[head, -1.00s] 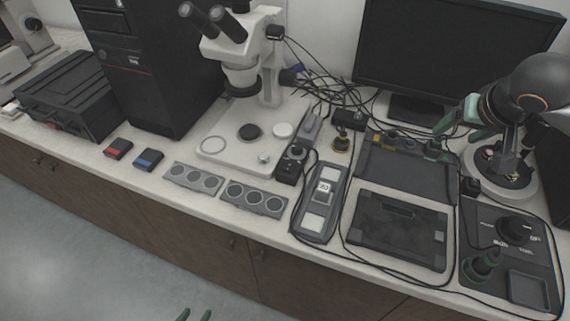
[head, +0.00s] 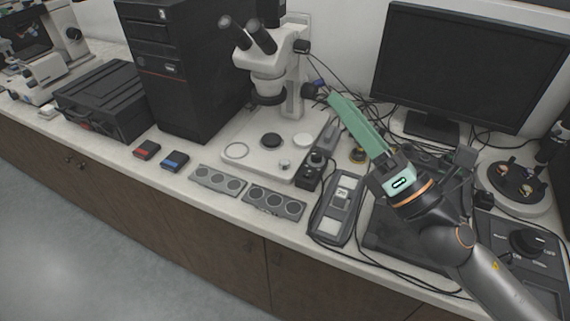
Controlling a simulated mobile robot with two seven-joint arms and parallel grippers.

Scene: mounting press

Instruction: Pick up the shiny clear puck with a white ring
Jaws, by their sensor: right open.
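A small, shiny, pale round piece (head: 285,165) sits on the front right of the white microscope base (head: 243,171); it looks like the clear puck, though its white ring is too small to make out. A pale ring outline (head: 236,150), a black disc (head: 270,140) and a white disc (head: 303,139) are also on the base. My right gripper (head: 331,97), with long green fingers, is open and empty. It points up and left, to the right of the microscope and apart from the puck. My left gripper is out of view.
The microscope (head: 268,62) stands behind the puck. A small black control box (head: 313,168) is just right of the base. Two grey trays with round wells (head: 273,202) lie in front. A grey device (head: 337,211) and monitor (head: 465,65) are at the right.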

